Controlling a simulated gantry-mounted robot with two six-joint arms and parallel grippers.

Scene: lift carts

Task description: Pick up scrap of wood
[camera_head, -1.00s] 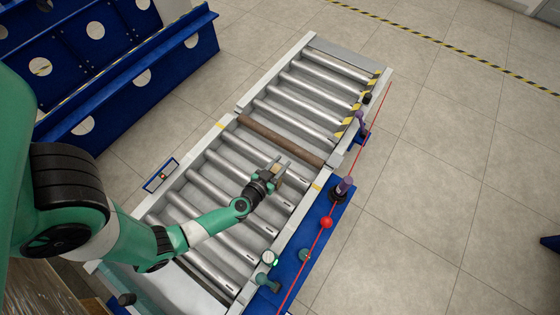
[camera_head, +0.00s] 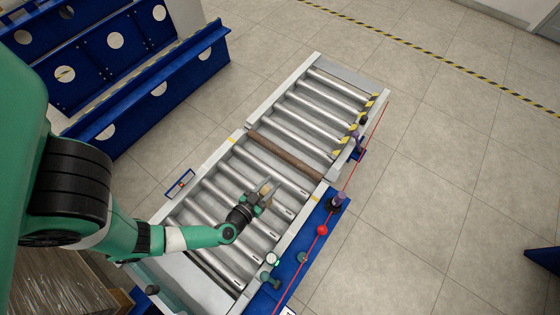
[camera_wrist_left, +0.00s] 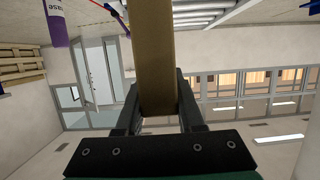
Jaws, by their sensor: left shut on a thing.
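The scrap of wood (camera_wrist_left: 155,60) is a tan-brown strip between the two fingers of my left gripper in the left wrist view. In the head view my left gripper (camera_head: 264,191) is over the near part of the roller conveyor, and a small tan piece of the wood (camera_head: 265,189) shows between its fingers. The gripper is shut on the wood. Most of the wood is hidden by the gripper in the head view. I cannot tell how far it is above the rollers. My right gripper is not in view.
The roller conveyor (camera_head: 293,121) has metal rollers, pale side rails and one brown roller (camera_head: 285,155). A blue side plate (camera_head: 305,245) with a red ball (camera_head: 322,230) and red cord runs along its right. Blue frames (camera_head: 150,85) stand at the upper left.

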